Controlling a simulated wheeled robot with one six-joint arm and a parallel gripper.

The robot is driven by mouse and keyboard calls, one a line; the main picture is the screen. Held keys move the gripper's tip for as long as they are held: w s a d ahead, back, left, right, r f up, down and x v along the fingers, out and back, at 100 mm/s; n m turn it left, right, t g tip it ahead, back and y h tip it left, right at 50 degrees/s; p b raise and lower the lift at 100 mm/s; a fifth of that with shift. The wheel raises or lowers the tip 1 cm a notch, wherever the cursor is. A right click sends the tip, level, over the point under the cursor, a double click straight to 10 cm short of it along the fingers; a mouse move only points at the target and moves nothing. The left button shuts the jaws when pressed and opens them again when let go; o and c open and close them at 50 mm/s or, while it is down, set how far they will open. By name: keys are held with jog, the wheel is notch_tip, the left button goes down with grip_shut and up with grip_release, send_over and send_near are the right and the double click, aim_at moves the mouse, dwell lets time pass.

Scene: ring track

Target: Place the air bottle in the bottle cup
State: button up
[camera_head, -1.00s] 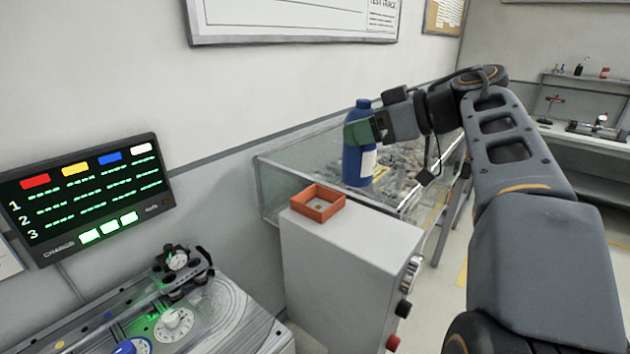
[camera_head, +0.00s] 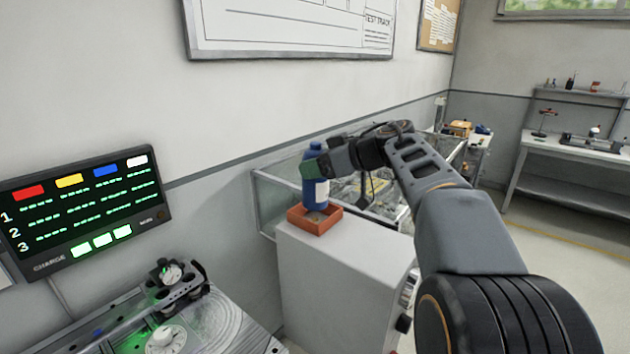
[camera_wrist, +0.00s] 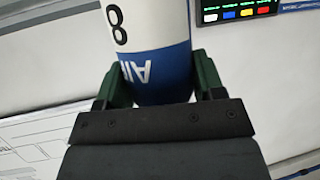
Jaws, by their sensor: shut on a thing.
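The air bottle (camera_head: 314,192) is blue with a white label and stands upright in my gripper. It also fills the middle of the wrist view (camera_wrist: 152,55), where an "8" and part of "AIR" show. My gripper (camera_head: 313,171) is shut on the bottle's upper part, with a green finger on each side in the wrist view. The bottle cup (camera_head: 329,225) is a square orange open box on the grey cabinet. The bottle's lower end is at the cup's opening; I cannot tell whether it touches the cup's floor.
The grey cabinet (camera_head: 335,285) has knobs on its right side. A glass-walled tank (camera_head: 272,190) stands behind it. A charge display (camera_head: 85,205) hangs on the left wall above a bench device (camera_head: 165,310). Floor is free at right.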

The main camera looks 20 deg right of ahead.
jog(key=f, duration=0.2)
jog(key=f+b, duration=0.1)
jog(key=f, duration=0.1)
jog(key=shift+w+a, duration=0.1)
jog(key=shift+w, duration=0.2)
jog(key=o, duration=1.2)
jog(key=p+v, duration=0.1)
jog(key=v, duration=1.1)
jog(key=shift+r, duration=0.1)
jog(key=shift+a, duration=0.1)
